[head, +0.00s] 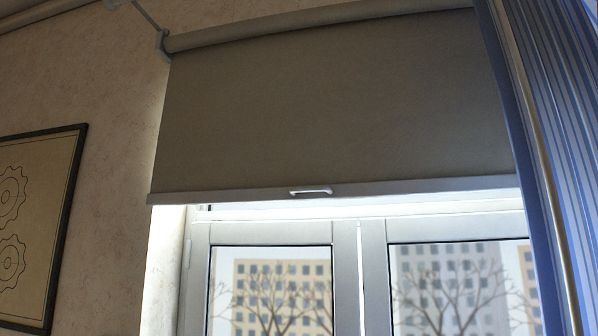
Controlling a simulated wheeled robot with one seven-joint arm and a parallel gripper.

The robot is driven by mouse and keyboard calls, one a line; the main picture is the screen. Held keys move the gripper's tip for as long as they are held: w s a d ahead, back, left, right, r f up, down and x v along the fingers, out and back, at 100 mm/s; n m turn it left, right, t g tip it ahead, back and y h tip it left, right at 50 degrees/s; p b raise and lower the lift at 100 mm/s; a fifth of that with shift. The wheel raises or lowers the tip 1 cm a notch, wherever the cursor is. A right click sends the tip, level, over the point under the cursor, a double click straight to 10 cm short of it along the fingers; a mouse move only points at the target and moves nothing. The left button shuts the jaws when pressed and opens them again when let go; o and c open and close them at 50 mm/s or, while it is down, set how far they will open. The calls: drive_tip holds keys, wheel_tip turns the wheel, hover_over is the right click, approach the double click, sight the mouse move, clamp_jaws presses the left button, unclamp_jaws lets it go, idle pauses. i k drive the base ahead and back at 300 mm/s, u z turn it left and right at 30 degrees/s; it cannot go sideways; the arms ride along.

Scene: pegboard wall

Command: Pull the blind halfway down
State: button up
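The blind (330,105) is a grey-brown roller blind hanging from a roller at the top of the window. Its bottom bar (420,187) lies just above the window frame's top edge, so the window panes below are uncovered. A small light handle (311,192) sits near the middle of the bottom bar. My gripper is not in view.
The window (345,270) has two panes with buildings and bare trees behind. A blue striped curtain (560,140) hangs at the right, close to the blind's right edge. A framed gear drawing (38,225) hangs on the wall at the left.

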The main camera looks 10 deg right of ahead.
sight(409, 105)
drive_tip(key=u, duration=0.25)
drive_tip(key=k, duration=0.4)
drive_tip(key=u, duration=1.15)
drive_tip(key=i, duration=1.1)
drive_tip(key=z, duration=0.4)
